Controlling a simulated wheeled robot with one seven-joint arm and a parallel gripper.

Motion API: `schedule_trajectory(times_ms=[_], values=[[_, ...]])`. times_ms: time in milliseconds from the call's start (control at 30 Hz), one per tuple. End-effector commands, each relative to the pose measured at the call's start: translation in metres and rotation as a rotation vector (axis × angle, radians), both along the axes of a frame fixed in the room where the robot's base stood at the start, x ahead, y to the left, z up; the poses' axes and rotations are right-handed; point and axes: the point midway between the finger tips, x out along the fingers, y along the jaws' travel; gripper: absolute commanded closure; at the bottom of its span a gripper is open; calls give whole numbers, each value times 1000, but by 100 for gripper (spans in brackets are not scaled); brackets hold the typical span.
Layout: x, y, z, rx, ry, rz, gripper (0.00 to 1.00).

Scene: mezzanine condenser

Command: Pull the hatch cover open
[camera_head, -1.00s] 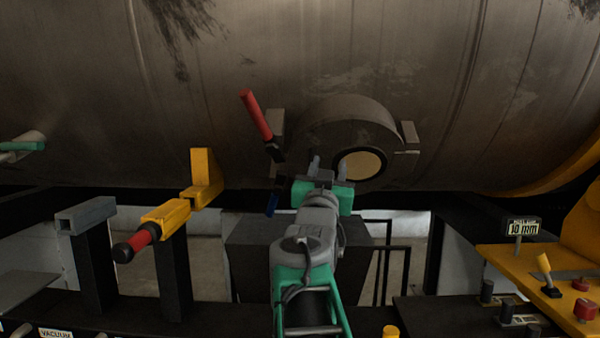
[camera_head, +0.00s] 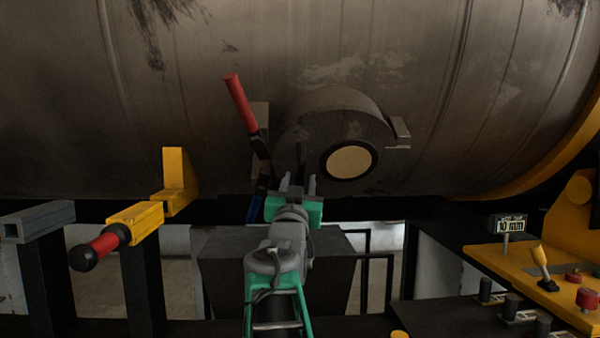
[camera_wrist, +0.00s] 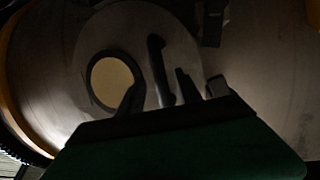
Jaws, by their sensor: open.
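The hatch cover (camera_head: 300,125) is a round grey disc on the big metal drum, with a cream, dark-rimmed round centre (camera_head: 349,160). It lies flat against its round housing and looks closed. In the wrist view the cover (camera_wrist: 185,45) carries a dark bar handle (camera_wrist: 157,62) beside the cream centre. My gripper (camera_head: 297,185) is open and empty in front of the cover's lower left edge. In the wrist view the handle's lower end appears between the fingers of my gripper (camera_wrist: 160,95); I cannot tell whether they touch it.
A red-gripped lever (camera_head: 240,103) with a blue lower end (camera_head: 258,186) stands just left of the hatch. A yellow bracket (camera_head: 176,180) and a red-and-black handle (camera_head: 98,248) are at left. A yellow control panel (camera_head: 520,262) is at right. A dark box (camera_head: 225,265) stands below.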

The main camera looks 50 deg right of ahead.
Motion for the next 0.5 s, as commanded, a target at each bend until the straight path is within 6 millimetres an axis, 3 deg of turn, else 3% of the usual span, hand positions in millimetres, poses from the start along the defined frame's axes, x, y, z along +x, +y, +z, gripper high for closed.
schedule_trajectory(times_ms=[200, 500], values=[[14, -24, 14, 0, 0, 0, 59], [15, -26, 12, -1, -1, 0, 61]])
